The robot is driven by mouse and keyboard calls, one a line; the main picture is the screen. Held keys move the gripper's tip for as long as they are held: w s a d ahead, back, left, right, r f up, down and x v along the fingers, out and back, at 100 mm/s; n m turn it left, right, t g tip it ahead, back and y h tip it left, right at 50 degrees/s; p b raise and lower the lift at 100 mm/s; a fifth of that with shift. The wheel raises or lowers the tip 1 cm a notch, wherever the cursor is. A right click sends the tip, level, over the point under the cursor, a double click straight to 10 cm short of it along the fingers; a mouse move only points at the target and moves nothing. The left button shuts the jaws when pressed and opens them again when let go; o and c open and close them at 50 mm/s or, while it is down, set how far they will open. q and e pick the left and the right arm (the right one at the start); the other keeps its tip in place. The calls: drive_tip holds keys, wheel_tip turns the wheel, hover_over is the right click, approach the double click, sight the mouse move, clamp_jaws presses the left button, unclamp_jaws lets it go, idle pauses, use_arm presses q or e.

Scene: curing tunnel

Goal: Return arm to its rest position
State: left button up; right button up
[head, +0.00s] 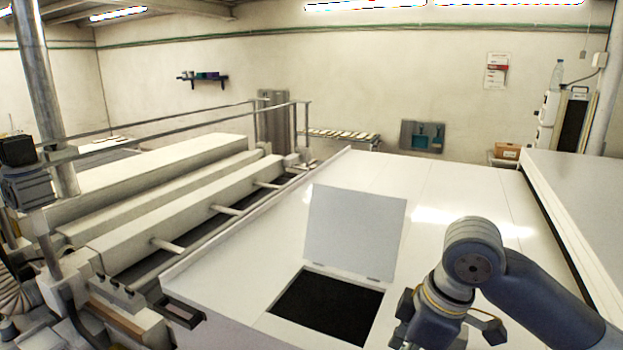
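My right arm comes in from the right edge and bends down at a rounded grey wrist. My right gripper (446,327) is at the bottom of the head view, just right of the open hatch. Its dark finger links stand out to both sides, but its tips are not clearly visible, so I cannot tell whether it is open or shut. I see no object in it. My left arm and gripper are not in view.
A white tunnel top (455,190) fills the middle. Its hatch lid (354,232) stands raised behind a dark opening (328,306). A raised white housing (580,195) borders the right. Rails and long white beams (190,210) run along the left.

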drive_tip(key=s+a+f+m+t+y, duration=0.1)
drive_tip(key=s+a+f+m, duration=0.15)
drive_tip(key=f, duration=0.55)
drive_tip(key=s+a+f+m+t+y, duration=0.1)
drive_tip(key=s+a+f+m, duration=0.2)
drive_tip(key=f, duration=0.4)
drive_tip(key=s+d+f+m+h, duration=0.4)
drive_tip(key=s+d+f+m, duration=0.2)
drive_tip(key=s+d+f, duration=0.65)
drive_tip(key=s+f+g+b, duration=0.15)
drive_tip(key=f+b, duration=0.25)
drive_tip(key=f, duration=1.3)
drive_tip(key=s+f+b, duration=0.3)
drive_tip(key=f+b, duration=0.1)
drive_tip(key=f, duration=1.3)
use_arm(q)
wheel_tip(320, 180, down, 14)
drive_tip(key=b, duration=0.6)
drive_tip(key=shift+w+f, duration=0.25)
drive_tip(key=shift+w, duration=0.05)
use_arm(e)
drive_tip(key=s+d+f, duration=0.1)
drive_tip(key=s+f, duration=0.6)
drive_tip(key=f, duration=0.3)
drive_tip(key=s+d+f+g, duration=0.1)
drive_tip(key=s+f, duration=0.7)
drive_tip(key=f, duration=0.2)
drive_tip(key=shift+s+d+f, duration=0.15)
drive_tip(key=shift+s+f, duration=0.15)
drive_tip(key=shift+f, duration=0.1)
